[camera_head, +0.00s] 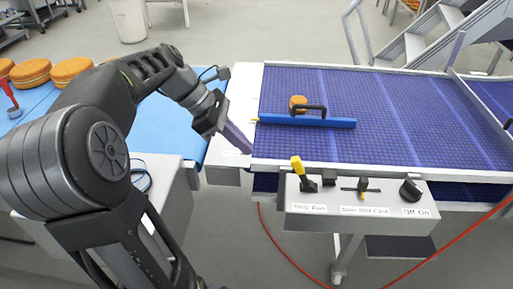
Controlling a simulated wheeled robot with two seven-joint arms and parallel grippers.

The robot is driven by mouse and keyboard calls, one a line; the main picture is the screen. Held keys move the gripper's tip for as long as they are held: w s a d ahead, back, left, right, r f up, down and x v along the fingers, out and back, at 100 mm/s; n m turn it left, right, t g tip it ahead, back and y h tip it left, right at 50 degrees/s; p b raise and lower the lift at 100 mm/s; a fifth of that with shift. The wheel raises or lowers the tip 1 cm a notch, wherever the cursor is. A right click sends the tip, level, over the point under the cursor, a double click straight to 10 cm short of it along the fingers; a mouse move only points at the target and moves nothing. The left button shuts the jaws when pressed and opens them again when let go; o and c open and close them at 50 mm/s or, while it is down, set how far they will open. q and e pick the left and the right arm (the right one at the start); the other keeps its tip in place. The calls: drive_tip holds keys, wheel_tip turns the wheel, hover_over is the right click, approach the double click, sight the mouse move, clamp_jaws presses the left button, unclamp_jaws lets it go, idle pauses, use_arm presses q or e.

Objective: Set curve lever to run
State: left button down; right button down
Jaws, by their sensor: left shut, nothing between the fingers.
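A control box (350,215) is fixed on the front edge of the purple conveyor. At its left end is a lever with a yellow handle (297,165) on a black base, tilted to the upper left, above a label that seems to read Stop Run. My left gripper (246,149) is shut and empty. It points down to the right, left of the lever and apart from it, near the conveyor's front left corner. My right gripper is not in view.
The box also has a small slider (362,185) labelled Slow Mid Fast and a black knob (410,190) labelled Off On. On the purple belt (400,110) lie a blue bar (335,122) and an orange-brown round (298,101). Several rounds (30,72) sit on the blue belt.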

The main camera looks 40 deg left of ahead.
sight(302, 173)
use_arm(q)
drive_tip(key=w+d+f+p, duration=0.1)
drive_tip(key=w+d+f, duration=0.4)
drive_tip(key=d, duration=0.2)
drive_tip(key=shift+w+d+f, duration=0.15)
drive_tip(key=shift+w+f, duration=0.15)
idle(0.3)
